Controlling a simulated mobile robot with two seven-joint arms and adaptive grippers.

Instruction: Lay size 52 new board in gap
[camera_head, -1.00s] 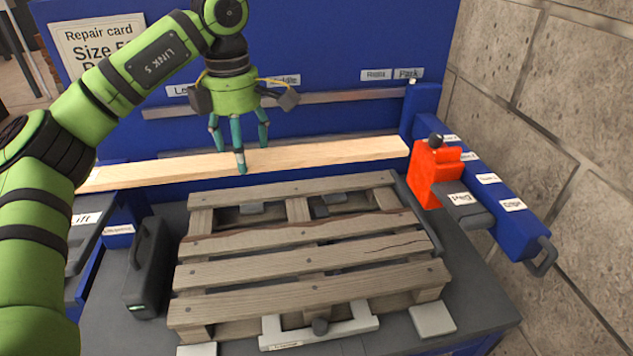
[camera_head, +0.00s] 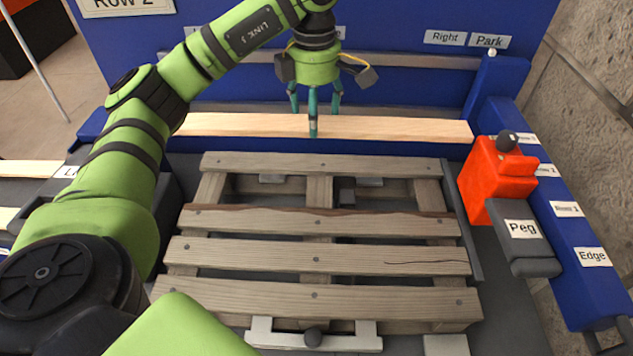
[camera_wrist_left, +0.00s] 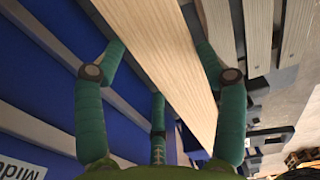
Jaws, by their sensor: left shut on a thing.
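A pale new board (camera_head: 400,127) lies level across the picture, behind the pallet and in front of the blue panel. My left gripper (camera_head: 314,112) is shut on it near its middle, from above. In the left wrist view the green fingers stand on both sides of the board (camera_wrist_left: 165,60). The grey-brown pallet (camera_head: 320,260) lies on the dark bench. A wide gap (camera_head: 265,187) shows between its farthest slat (camera_head: 320,164) and the dark-edged second slat (camera_head: 320,222); blocks and a stringer show inside. My right gripper is not in view.
A red block with a black knob (camera_head: 496,170) and a grey "Peg" part (camera_head: 530,240) stand right of the pallet. A blue rail (camera_head: 570,230) runs along the right. A white bracket (camera_head: 312,338) sits at the pallet's front. Other pale boards (camera_head: 30,170) lie at the left.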

